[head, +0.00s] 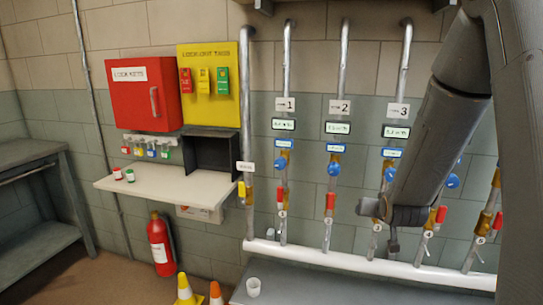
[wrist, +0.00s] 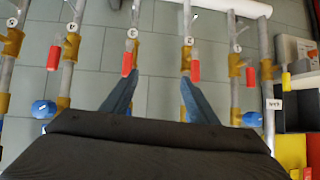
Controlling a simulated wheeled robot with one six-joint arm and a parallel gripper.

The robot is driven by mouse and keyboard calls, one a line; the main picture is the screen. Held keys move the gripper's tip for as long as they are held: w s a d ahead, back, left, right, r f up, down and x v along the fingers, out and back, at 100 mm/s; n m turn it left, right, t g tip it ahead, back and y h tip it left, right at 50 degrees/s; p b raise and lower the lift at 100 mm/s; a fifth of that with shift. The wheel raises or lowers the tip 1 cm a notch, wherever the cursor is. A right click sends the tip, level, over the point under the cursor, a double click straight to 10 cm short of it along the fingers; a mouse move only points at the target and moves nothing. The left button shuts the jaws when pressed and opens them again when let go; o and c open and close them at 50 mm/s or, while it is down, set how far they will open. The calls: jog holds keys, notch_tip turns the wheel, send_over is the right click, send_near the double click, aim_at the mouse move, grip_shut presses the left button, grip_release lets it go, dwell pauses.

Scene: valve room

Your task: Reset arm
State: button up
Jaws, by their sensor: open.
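My gripper (head: 392,228) hangs at the end of my arm in the right half of the head view, in front of the row of pipes and apart from the wall as far as I can see. In the wrist view my gripper (wrist: 157,98) has its two fingers spread, with nothing between them but tiled wall. That view shows the pipes upside down; red valve handles (wrist: 127,62) stand near the fingertips. I cannot tell how far the fingertips are from the pipes. My arm hides part of the pipes at the right.
Vertical pipes with red handles (head: 330,201) and blue knobs (head: 334,169) rise from a white horizontal pipe (head: 330,258). At left are a red lock box (head: 130,95), a yellow tag board (head: 222,58), a shelf (head: 165,187), an extinguisher (head: 161,243) and cones (head: 186,291).

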jog(key=s+a+n+g, duration=0.1)
jog(key=s+a+g, duration=0.2)
jog(key=s, duration=0.7)
jog(key=s+a+f+n+g+y, duration=0.1)
jog(key=s+a+g, duration=0.3)
jog(key=s, duration=0.6)
jog(key=s+a+g+y, duration=0.1)
jog(key=s+a+g, duration=0.2)
jog(key=s, duration=0.7)
jog(key=shift+a+f+n+g, duration=0.15)
jog(key=shift+a+n+g, duration=0.25)
jog(key=shift+a, duration=0.55)
jog(key=shift+d, duration=0.1)
